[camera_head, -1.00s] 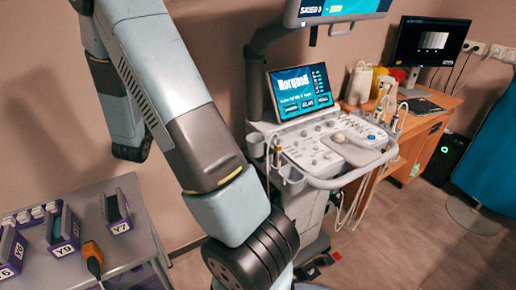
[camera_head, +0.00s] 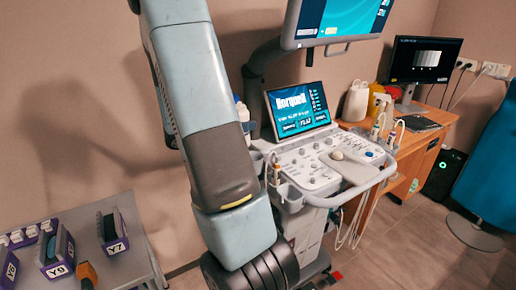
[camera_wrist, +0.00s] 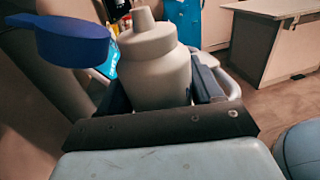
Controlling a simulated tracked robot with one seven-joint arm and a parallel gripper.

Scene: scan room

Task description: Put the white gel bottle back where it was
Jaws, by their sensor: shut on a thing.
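The white gel bottle (camera_wrist: 156,65) is in my gripper (camera_wrist: 160,98) in the wrist view. It stands upright with its nozzle up, and the dark fingers are shut on its two sides. Its base is hidden behind the dark plate of my gripper. In the head view my own arm hides my gripper, and I cannot make out the held bottle there. The ultrasound machine (camera_head: 322,165) stands right of my arm, with its lit touchscreen (camera_head: 298,110) and holders along the console edge.
A small white and blue item (camera_head: 241,110) shows left of the touchscreen. A blue rounded object (camera_wrist: 75,42) is close to the bottle's left. A wooden desk (camera_head: 418,143) stands behind right, with a white jug (camera_head: 356,101). A grey table (camera_head: 135,262) with labelled boxes is left.

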